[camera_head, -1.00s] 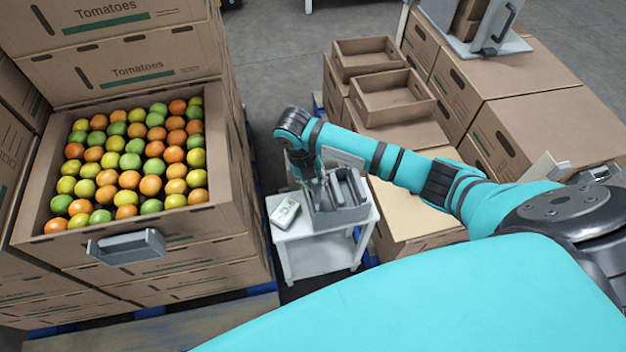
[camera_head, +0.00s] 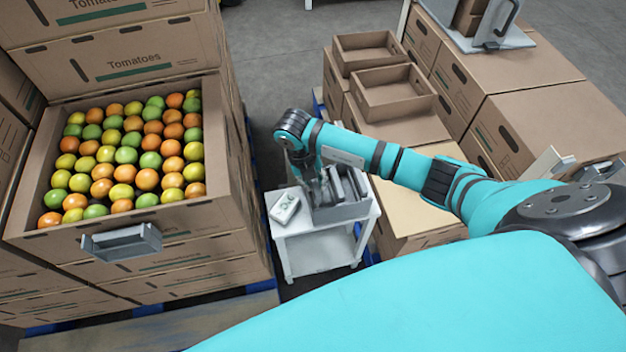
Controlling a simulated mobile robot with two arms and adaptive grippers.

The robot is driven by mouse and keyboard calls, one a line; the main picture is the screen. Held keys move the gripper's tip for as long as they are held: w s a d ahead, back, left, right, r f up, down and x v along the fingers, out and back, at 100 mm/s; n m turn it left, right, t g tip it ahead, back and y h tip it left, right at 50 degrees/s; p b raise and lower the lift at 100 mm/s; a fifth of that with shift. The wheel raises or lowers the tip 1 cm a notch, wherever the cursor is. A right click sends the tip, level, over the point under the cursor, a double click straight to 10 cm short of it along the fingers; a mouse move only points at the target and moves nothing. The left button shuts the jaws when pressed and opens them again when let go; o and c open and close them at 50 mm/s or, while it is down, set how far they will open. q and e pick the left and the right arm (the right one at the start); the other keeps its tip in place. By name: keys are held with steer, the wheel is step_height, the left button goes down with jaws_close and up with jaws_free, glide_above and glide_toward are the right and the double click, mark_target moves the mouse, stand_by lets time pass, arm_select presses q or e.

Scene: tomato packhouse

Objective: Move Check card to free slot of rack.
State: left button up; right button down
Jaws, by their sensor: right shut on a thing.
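The grey rack (camera_head: 340,213) stands on a small white table (camera_head: 318,256) in the middle of the head view. Several dark and grey upright cards or dividers show in it. My right gripper (camera_head: 318,196) points down at the left part of the rack. It is shut on a thin thing that I take for the check card; the gripper and its small size hide most of it. I cannot tell whether the card is inside a slot or just above it. My left gripper is not in view.
A white device with dark marks (camera_head: 285,207) lies on the table left of the rack. A large open box (camera_head: 110,225) of tomatoes stands at left. Empty cardboard trays (camera_head: 388,92) and stacked boxes (camera_head: 520,100) stand behind and right.

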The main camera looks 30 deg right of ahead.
steer(key=shift+f, duration=0.15)
steer(key=shift+f+b, duration=0.75)
steer(key=shift+f, duration=0.1)
steer(key=shift+f, duration=0.1)
steer(key=shift+f+b, duration=0.55)
steer(key=shift+f, duration=0.05)
steer(key=c, duration=1.2)
jaws_free()
